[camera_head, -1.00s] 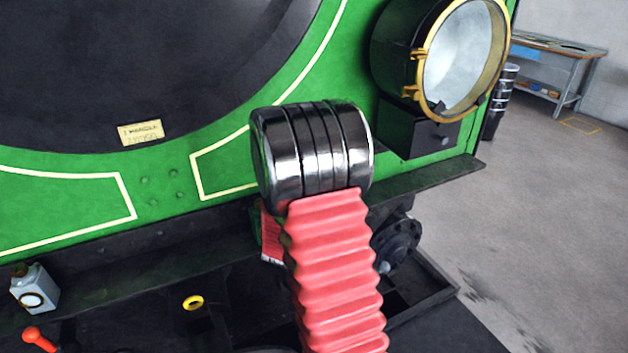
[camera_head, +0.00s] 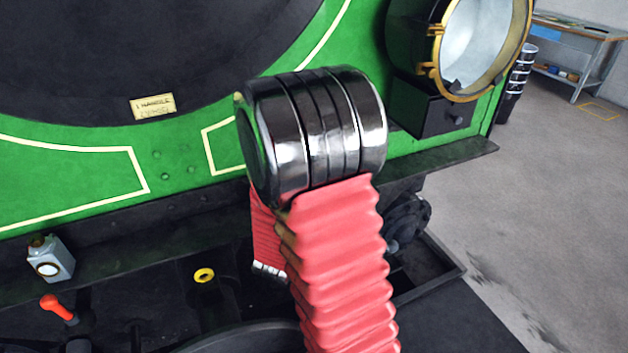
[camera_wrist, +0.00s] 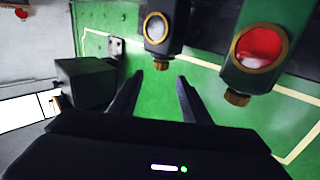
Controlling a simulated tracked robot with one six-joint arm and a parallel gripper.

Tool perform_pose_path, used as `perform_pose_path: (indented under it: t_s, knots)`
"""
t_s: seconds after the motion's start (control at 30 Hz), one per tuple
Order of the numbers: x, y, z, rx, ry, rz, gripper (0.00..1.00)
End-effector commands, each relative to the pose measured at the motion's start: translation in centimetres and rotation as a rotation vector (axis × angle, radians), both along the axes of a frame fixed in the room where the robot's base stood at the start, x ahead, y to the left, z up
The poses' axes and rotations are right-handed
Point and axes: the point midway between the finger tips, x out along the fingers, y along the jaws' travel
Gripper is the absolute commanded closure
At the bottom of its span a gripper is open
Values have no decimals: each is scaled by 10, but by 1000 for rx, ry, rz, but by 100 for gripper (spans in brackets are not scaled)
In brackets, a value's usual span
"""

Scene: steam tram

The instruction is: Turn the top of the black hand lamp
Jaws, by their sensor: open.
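In the wrist view the black hand lamp (camera_wrist: 157,28) hangs into the picture from the top edge, with a pale round lens in a brass ring. Its small brass-brown knob (camera_wrist: 161,66) points down in the picture. My gripper (camera_wrist: 160,77) is open and empty, its two black fingers pointing at the lamp. The knob appears in line with the gap between the fingertips. I cannot tell whether it is between them or just beyond. In the head view I cannot make out the black lamp or my fingers; my red-sleeved arm covers the middle.
A dark green lamp (camera_wrist: 262,48) with a red lens and brass knob is close on the right in the wrist view. A black box (camera_wrist: 86,82) stands left. The head view shows a big brass-rimmed headlamp (camera_head: 483,45), a small grey lamp (camera_head: 51,260) and open floor (camera_head: 560,230) at right.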

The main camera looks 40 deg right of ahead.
Motion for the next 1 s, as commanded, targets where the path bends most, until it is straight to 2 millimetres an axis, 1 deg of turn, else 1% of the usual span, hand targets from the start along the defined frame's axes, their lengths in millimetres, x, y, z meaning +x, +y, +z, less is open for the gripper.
perform_pose_path:
  t_s: [0.07, 0.17, 0.27, 0.4, 0.53, 0.8, 1.0]
  knots:
    - [-4, -6, 0, 0, 0, -12, 57]
    - [-14, -21, -1, 1, 3, -47, 57]
    - [-32, -45, -4, 2, 7, -102, 57]
    - [-63, -85, -6, 1, 11, -190, 57]
    - [-82, -117, -4, -18, 16, -224, 57]
    - [-103, -173, 7, -83, 15, -188, 57]
    - [-111, -205, 17, -134, 3, -98, 57]
